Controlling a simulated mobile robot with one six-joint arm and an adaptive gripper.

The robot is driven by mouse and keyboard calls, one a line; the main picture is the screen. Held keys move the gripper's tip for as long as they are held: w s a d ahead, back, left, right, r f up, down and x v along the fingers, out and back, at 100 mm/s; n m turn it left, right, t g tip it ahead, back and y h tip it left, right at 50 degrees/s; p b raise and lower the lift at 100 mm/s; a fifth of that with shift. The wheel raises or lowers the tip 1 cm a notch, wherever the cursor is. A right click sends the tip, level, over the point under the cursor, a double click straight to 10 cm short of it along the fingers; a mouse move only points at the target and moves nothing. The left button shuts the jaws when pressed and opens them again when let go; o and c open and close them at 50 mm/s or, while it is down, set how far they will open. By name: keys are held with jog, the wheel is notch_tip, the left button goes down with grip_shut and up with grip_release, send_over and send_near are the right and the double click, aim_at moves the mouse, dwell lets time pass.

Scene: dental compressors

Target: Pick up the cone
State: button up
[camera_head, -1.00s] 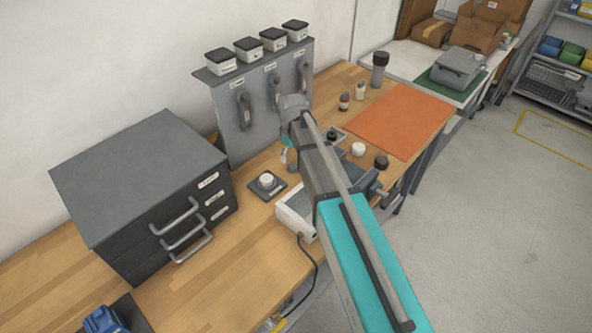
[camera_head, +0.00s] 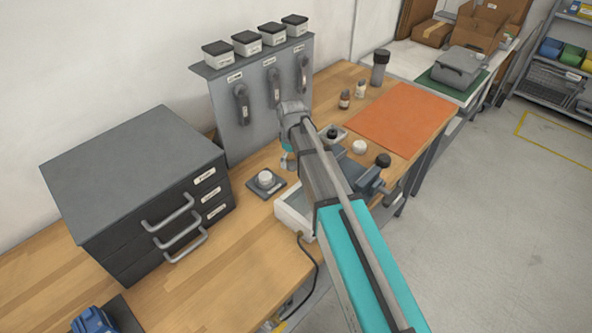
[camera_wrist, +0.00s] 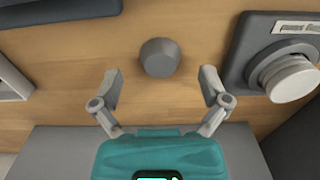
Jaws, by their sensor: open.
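In the wrist view, a small grey tapered piece with a round, darker face, which looks like the cone (camera_wrist: 160,57), stands on the wooden bench. My gripper (camera_wrist: 161,84) is open, with one finger on each side of the view. The cone lies just beyond the fingertips, centred between them, and nothing is held. In the head view my gripper (camera_head: 286,160) is partly seen low over the bench, behind my arm. I cannot make out the cone there; my arm may hide it.
A round white knob on a dark plate (camera_wrist: 292,78) sits close right of the fingers; it shows in the head view (camera_head: 266,180) too. A dark drawer cabinet (camera_head: 130,170) stands left. A grey panel with handles (camera_head: 225,115) rises behind. An orange mat (camera_head: 405,115) lies right.

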jog(key=shift+f+b, duration=0.35)
jog(key=shift+f, duration=0.25)
grip_shut()
dwell(0.5)
jog(key=shift+r, duration=0.1)
notch_tip(320, 180, up, 3)
jog(key=p, duration=0.2)
jog(key=shift+f+p, duration=0.2)
jog(key=shift+p, duration=0.2)
jog(key=s+r+p, duration=1)
jog(key=s, duration=0.4)
jog(key=shift+r, duration=0.1)
jog(key=shift+d, duration=0.1)
dwell(0.4)
